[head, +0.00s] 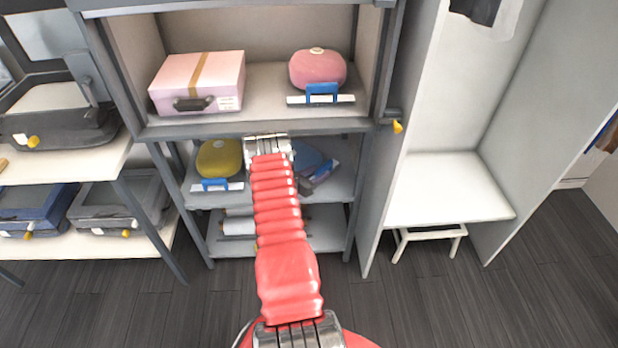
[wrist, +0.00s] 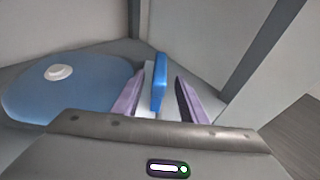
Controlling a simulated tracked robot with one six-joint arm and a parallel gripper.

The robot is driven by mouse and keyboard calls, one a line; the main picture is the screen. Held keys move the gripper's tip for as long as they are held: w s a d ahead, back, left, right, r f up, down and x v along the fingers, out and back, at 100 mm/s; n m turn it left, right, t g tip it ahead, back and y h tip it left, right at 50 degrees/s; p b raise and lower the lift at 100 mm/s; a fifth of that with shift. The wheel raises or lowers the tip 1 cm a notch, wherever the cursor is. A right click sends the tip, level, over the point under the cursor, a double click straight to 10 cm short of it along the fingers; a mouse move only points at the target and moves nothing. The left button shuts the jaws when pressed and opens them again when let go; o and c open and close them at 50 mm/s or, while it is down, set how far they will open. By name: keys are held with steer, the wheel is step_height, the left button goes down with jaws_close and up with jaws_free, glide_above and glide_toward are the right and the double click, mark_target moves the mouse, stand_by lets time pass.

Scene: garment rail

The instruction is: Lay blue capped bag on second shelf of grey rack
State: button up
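The blue bag (head: 307,158) with a white cap is partly hidden behind my arm in the head view. It sits on the shelf (head: 340,188) below the pink bag's shelf in the grey rack (head: 362,80). The wrist view shows the bag (wrist: 75,92) at left, its white cap on top. Beside it is a white strip with an upright blue handle (wrist: 160,82). My gripper (wrist: 158,100) has its purple fingers apart, one on each side of the handle, with gaps visible on both sides. The fingertips are hard to make out in the head view.
A yellow bag (head: 218,158) with a blue handle stands left on the same shelf. A pink box (head: 198,80) and pink bag (head: 317,70) are on the shelf above. White rolls (head: 238,226) lie below. Rack posts and a side panel (wrist: 215,40) bound the space at right.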

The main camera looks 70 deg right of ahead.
steer(key=v, duration=0.5)
steer(key=shift+w+a, duration=0.1)
steer(key=shift+a, duration=0.05)
stand_by(0.5)
